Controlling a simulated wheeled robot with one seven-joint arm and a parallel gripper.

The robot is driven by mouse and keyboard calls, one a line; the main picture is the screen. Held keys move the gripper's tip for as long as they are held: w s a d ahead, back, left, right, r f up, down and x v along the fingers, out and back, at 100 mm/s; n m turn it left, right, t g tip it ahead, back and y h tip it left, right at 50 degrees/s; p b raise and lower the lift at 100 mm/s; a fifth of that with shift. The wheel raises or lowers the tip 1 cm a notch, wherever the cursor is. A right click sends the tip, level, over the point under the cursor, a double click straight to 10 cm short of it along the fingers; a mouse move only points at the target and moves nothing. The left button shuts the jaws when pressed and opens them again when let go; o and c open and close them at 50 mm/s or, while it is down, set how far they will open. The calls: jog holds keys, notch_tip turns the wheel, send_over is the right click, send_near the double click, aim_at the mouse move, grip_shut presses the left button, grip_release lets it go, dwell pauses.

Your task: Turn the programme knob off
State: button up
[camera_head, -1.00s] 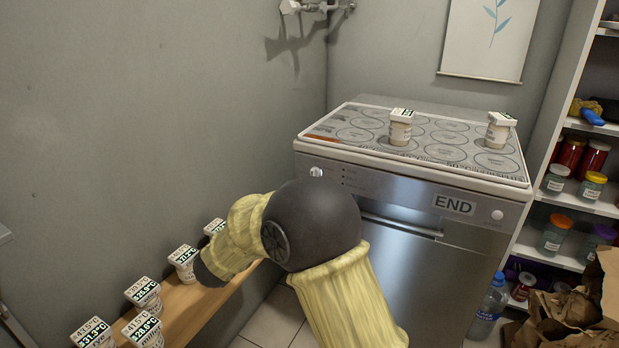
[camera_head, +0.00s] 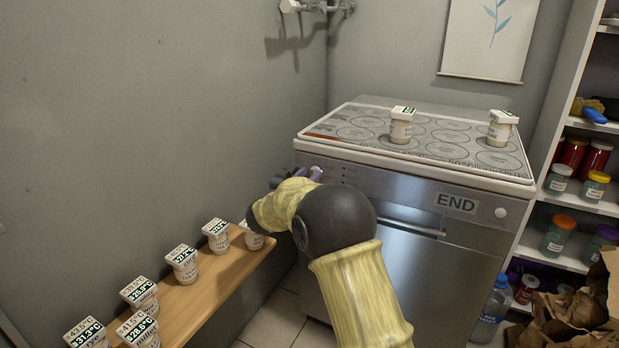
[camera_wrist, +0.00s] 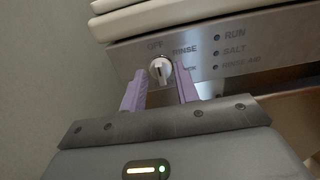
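The programme knob (camera_wrist: 160,71) is a small white round knob at the left end of the dishwasher's steel panel. OFF is printed above it and RINSE to its right. Its raised grip looks roughly upright; the exact setting is hard to read. My gripper (camera_wrist: 158,80) is open, with one purple finger at each side of the knob and gaps between the fingers and it. In the head view my gripper (camera_head: 308,174) is at the panel's left end, and the knob (camera_head: 316,169) shows just by it.
A tray (camera_head: 345,148) with two lidded cups (camera_head: 401,125) lies on top of the dishwasher. A second white knob (camera_head: 501,213) is at the panel's right. Several labelled cups stand on a wooden shelf (camera_head: 215,285) beside my arm. Shelves, a bottle (camera_head: 490,308) and paper bags (camera_head: 575,318) are at right.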

jog(key=shift+w+d, duration=0.3)
jog(key=shift+w, duration=0.15)
jog(key=shift+c, duration=0.4)
jog(key=c, duration=0.5)
jog(key=shift+c, duration=0.2)
